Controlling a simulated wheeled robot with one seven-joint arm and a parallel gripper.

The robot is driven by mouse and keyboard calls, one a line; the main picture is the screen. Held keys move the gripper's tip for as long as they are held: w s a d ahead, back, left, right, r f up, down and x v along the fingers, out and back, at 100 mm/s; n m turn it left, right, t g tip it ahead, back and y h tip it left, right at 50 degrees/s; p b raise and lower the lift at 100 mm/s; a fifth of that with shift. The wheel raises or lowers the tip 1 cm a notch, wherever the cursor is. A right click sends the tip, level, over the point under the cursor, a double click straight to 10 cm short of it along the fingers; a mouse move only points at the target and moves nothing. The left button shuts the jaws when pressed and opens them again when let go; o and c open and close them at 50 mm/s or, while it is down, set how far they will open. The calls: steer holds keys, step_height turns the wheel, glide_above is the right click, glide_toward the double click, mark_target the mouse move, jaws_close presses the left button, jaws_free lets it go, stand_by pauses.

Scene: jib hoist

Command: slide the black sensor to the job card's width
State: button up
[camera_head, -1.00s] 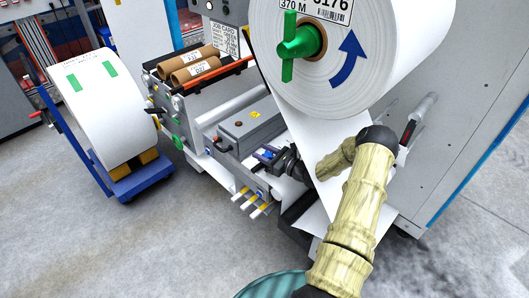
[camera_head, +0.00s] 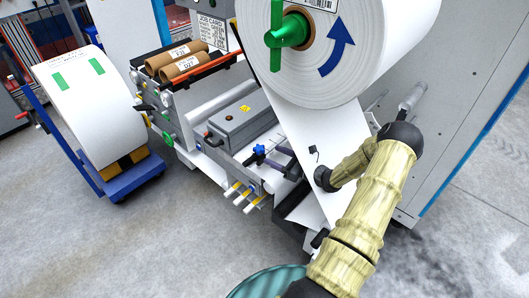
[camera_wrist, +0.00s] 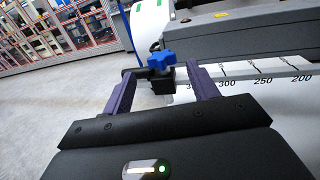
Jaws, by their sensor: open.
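The black sensor (camera_wrist: 164,84) carries a blue star-shaped knob and sits on a dark bar beside a numbered scale (camera_wrist: 262,80). In the wrist view it stands left of the 300 mark, by a partly hidden number starting with 3. My gripper (camera_wrist: 160,73) is open, with one purple finger on each side of the sensor. Gaps show between fingers and sensor; contact is not clear. In the head view the blue knob (camera_head: 258,149) shows at the left of my gripper (camera_head: 276,160). The job card (camera_head: 211,29) is upright at the top, its figures too small to read.
A large white roll (camera_head: 335,45) hangs above my arm, its web running down beside my gripper. A grey box (camera_head: 240,118) lies behind the sensor. Cardboard cores (camera_head: 180,62) rest on the machine. A blue trolley (camera_head: 130,178) bears another roll. Floor at lower left is clear.

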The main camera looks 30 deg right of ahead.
steer(key=v, duration=0.7)
steer(key=shift+s+d+b, duration=0.25)
steer(key=shift+d+b, duration=0.05)
steer(key=shift+b, duration=0.05)
